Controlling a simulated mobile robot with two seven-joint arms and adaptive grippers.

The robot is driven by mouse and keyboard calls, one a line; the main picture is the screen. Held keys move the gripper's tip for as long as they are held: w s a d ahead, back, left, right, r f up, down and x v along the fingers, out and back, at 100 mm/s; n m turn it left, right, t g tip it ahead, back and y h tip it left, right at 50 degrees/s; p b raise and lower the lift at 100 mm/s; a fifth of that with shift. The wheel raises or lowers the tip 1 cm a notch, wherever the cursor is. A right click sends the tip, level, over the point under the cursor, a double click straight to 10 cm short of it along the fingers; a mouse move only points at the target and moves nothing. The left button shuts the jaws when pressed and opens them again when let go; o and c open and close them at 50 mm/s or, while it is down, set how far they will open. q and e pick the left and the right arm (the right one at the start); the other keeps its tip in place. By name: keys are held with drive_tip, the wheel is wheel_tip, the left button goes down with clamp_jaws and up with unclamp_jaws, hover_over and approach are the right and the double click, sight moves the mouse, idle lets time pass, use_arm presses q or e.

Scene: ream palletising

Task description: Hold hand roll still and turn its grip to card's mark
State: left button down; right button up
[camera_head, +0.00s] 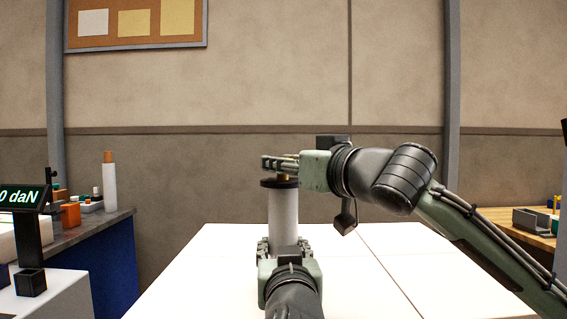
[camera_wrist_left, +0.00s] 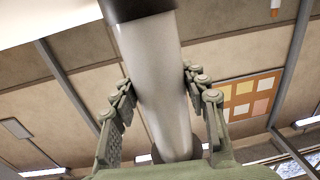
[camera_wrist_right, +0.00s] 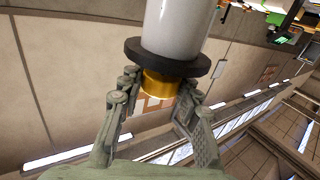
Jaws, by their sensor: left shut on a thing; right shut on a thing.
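The hand roll (camera_head: 283,213) stands upright above the white table as a pale cylinder with a dark disc (camera_head: 268,183) at its top. Its brass-coloured grip (camera_wrist_right: 160,86) sits beyond the disc in the right wrist view. My left gripper (camera_head: 283,246) is shut on the roll's body low down; its fingers lie on both sides of the pale cylinder (camera_wrist_left: 155,75) in the left wrist view. My right gripper (camera_head: 270,164) comes in sideways from the right and is shut on the grip above the disc. I cannot make out a card or its mark.
The white table (camera_head: 200,270) is otherwise clear. At left a display (camera_head: 22,197) reads "0 daN", and a bench (camera_head: 105,220) holds a white cylinder with a brown top (camera_head: 109,185) and small items. A wooden bench (camera_head: 530,238) with a grey bin stands at right.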

drive_tip(key=m+t+h, duration=0.1)
drive_tip(key=h, duration=0.1)
drive_tip(key=m+h, duration=0.2)
drive_tip(key=m+t+h, duration=0.1)
drive_tip(key=h, duration=0.1)
drive_tip(key=shift+a+f+m+t, duration=0.15)
drive_tip(key=shift+a+m+t, duration=0.1)
drive_tip(key=shift+m+t, duration=0.05)
drive_tip(key=shift+w+d+m+h, duration=0.1)
drive_tip(key=shift+m+h, duration=0.65)
drive_tip(key=shift+h, duration=0.55)
drive_tip(key=shift+d+m+h, duration=0.1)
drive_tip(key=shift+m+h, duration=0.65)
drive_tip(key=shift+h, duration=0.55)
drive_tip(key=o, duration=1.2)
drive_tip(key=s, duration=0.8)
drive_tip(key=s+a, duration=0.1)
drive_tip(key=s, duration=0.3)
drive_tip(key=shift+a, duration=0.1)
